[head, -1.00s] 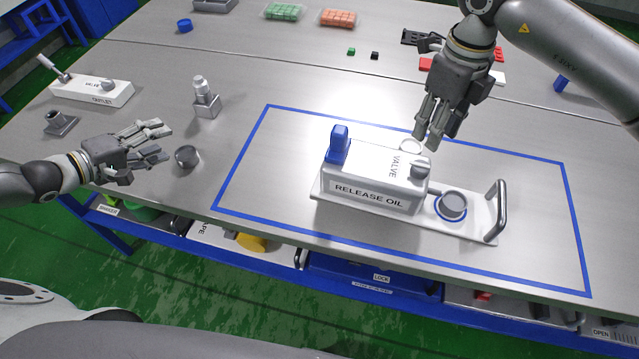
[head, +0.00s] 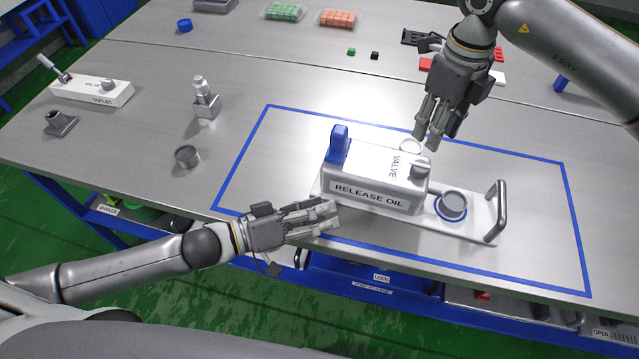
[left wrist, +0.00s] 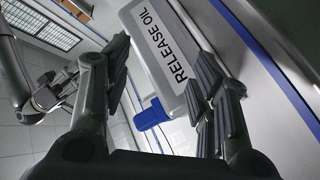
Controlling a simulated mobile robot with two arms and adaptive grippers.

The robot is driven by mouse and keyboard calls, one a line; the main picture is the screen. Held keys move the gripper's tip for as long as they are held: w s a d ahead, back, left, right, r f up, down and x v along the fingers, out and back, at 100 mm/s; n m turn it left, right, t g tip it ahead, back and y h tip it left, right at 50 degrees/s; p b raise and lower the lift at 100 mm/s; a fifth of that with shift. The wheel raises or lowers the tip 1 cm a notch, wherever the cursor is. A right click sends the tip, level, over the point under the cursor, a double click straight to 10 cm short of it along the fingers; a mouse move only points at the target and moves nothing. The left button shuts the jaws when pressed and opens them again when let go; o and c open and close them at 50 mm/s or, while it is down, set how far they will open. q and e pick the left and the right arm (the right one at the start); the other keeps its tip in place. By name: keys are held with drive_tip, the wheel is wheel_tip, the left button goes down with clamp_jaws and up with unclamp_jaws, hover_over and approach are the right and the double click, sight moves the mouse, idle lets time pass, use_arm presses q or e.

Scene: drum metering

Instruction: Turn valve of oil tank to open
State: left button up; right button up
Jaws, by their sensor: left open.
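The oil tank (head: 372,183) is a white box labelled "RELEASE OIL" on a white base plate inside a blue taped rectangle. Its grey valve knob (head: 421,168) is on the right of its top, beside the word "VALVE". A blue lever (head: 338,145) stands upright at its left end; it also shows in the left wrist view (left wrist: 152,114). A grey cup (head: 452,205) sits in a blue ring on the plate. My left gripper (head: 335,217) is open in front of the tank's lower left corner. My right gripper (head: 432,137) hangs just above and behind the valve; its fingers point down and its opening is unclear.
A grey handle (head: 496,211) rises at the plate's right end. The table's front edge runs below my left gripper.

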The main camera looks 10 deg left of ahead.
use_arm(q)
drive_tip(key=d, duration=0.2)
drive_tip(key=s+d+r+m+t, duration=0.1)
drive_tip(key=d, duration=0.1)
drive_tip(key=d+r+t, duration=0.1)
drive_tip(key=d, duration=0.1)
drive_tip(key=shift+s+r+m, duration=0.15)
drive_tip(key=shift+r+m, duration=0.05)
drive_tip(key=shift+m, duration=0.1)
wheel_tip(320, 180, up, 3)
drive_tip(key=d+t+y, duration=0.1)
drive_tip(key=d+t, duration=0.1)
drive_tip(key=t, duration=0.1)
drive_tip(key=n+t+y, duration=0.2)
drive_tip(key=t+y, duration=0.1)
drive_tip(key=y, duration=0.7)
approach(336, 145)
drive_tip(key=shift+y, duration=0.3)
drive_tip(key=shift+w+d+f, duration=0.1)
drive_tip(key=shift+w+d, duration=0.1)
drive_tip(key=shift+w, duration=1.5)
drive_tip(key=shift+w+d, duration=0.25)
drive_tip(key=shift+w, duration=1.45)
drive_tip(key=shift+w+d, duration=0.2)
drive_tip(key=shift+w, duration=1.5)
drive_tip(key=shift+c, duration=0.3)
clamp_jaws()
